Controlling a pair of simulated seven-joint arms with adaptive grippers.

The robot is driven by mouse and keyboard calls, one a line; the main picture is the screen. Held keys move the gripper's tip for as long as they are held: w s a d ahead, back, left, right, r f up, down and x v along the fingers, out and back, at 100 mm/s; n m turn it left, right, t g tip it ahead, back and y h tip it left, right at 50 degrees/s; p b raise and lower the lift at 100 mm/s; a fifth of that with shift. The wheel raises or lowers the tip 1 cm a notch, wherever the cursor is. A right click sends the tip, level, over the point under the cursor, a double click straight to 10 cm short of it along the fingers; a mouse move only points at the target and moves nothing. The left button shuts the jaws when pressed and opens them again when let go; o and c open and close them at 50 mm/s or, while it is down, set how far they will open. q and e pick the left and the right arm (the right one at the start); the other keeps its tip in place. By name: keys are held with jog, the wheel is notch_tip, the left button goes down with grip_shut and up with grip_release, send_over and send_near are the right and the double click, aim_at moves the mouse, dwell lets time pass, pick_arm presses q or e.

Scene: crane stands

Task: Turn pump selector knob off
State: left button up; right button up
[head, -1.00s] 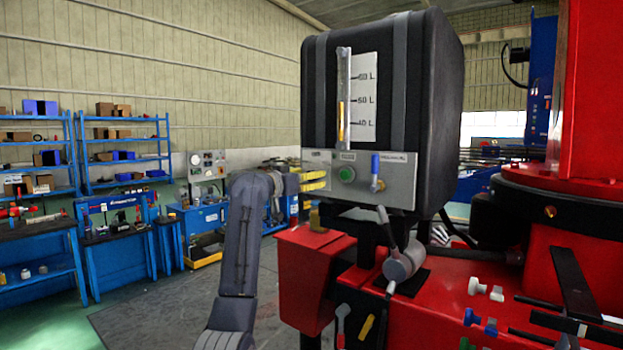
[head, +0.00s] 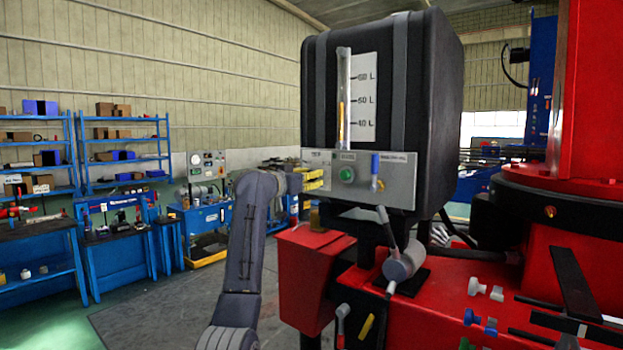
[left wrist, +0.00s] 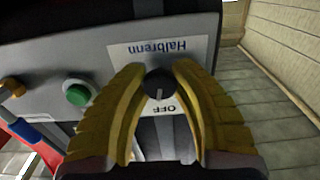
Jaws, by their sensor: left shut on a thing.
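The pump selector knob (left wrist: 159,84) is black and round with a pale pointer line. It sits on the grey control panel (head: 400,176) below the black tank. My left gripper (left wrist: 160,76) has yellow padded fingers, one on each side of the knob, and is shut on it. The pointer line runs toward the OFF label (left wrist: 158,110). In the head view the left gripper (head: 315,180) is at the panel's left end, and the knob is hidden there. My right gripper is in neither view.
A green button (head: 347,175) and a blue-handled valve (head: 376,172) are beside the gripper on the panel. The black tank (head: 385,80) is above. A lever (head: 390,228) and red crane body (head: 315,275) are below. Blue shelves (head: 125,150) stand far left.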

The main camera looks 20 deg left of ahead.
pick_arm(q)
grip_shut()
jog(key=shift+f+n, duration=0.2)
jog(key=shift+n, duration=1)
jog(key=o, duration=1)
grip_release()
jog(key=shift+r, duration=0.15)
jog(key=shift+v, duration=6)
